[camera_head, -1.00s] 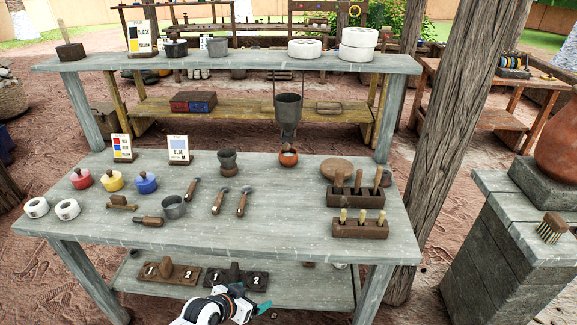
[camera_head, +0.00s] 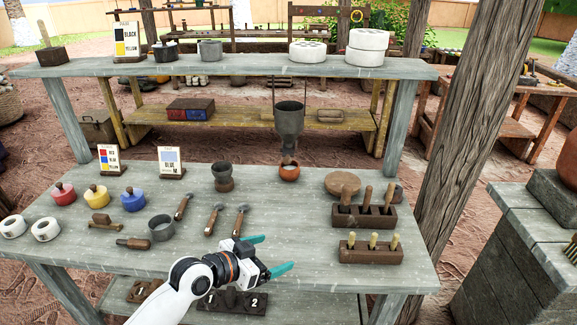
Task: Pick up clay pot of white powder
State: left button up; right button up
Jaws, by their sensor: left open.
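A small orange-brown clay pot (camera_head: 289,173) stands upright at the back middle of the front grey table (camera_head: 330,290). It sits right under the spout of a grey metal funnel (camera_head: 289,120). The pot's contents are too small to make out. My left gripper (camera_head: 278,252) has teal fingers that are spread apart and empty. It is over the front middle of the table, well in front of the pot and not touching it. My right gripper is not in view.
Wooden-handled tools (camera_head: 213,220) and a grey metal ring-shaped cup (camera_head: 161,228) lie left of the gripper. A dark cup (camera_head: 222,177) stands left of the pot. Wooden tool racks (camera_head: 362,212) stand to the right. The tabletop between gripper and pot is clear.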

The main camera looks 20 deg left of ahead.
aim_at(290, 172)
jog(key=i+j, duration=0.35)
jog(key=i, duration=0.2)
jog(key=i+j, duration=0.35)
jog(key=i, duration=0.2)
